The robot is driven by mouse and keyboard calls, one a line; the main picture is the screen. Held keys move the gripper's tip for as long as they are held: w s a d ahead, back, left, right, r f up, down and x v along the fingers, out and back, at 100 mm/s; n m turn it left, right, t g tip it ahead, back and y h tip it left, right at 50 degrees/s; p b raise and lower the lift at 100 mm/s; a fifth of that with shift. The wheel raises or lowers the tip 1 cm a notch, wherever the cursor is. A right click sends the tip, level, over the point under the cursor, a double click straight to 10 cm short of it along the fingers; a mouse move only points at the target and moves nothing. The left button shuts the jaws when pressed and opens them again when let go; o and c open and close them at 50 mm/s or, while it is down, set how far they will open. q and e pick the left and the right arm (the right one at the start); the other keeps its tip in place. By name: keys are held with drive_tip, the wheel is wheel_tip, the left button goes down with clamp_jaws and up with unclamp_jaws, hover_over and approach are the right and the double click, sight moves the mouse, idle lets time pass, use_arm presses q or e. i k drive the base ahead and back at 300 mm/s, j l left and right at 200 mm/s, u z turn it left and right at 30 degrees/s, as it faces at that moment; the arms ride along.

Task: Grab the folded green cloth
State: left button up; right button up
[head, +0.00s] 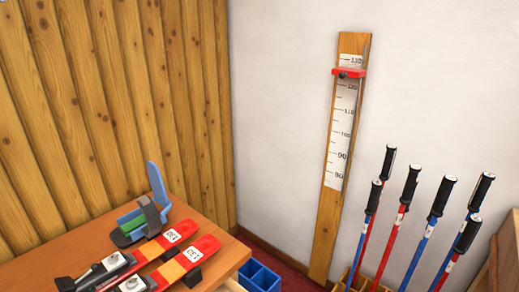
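A small green patch (133,224) shows on the wooden bench (50,250) at the lower left of the head view. It sits in or against a blue and grey object (157,185) with a tall upright blue part. Most of the green thing is hidden, so I cannot tell whether it is the folded cloth. No other green cloth is in view. Neither of my grippers is in view.
Two red, orange and black skis (185,255) with bindings lie at the bench's front. A blue divided bin (260,276) stands below its right edge. Several ski poles (405,190) stand at the right. A measuring board (340,150) leans against the white wall.

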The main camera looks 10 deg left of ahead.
sight(139, 222)
drive_tip(key=u, duration=1.35)
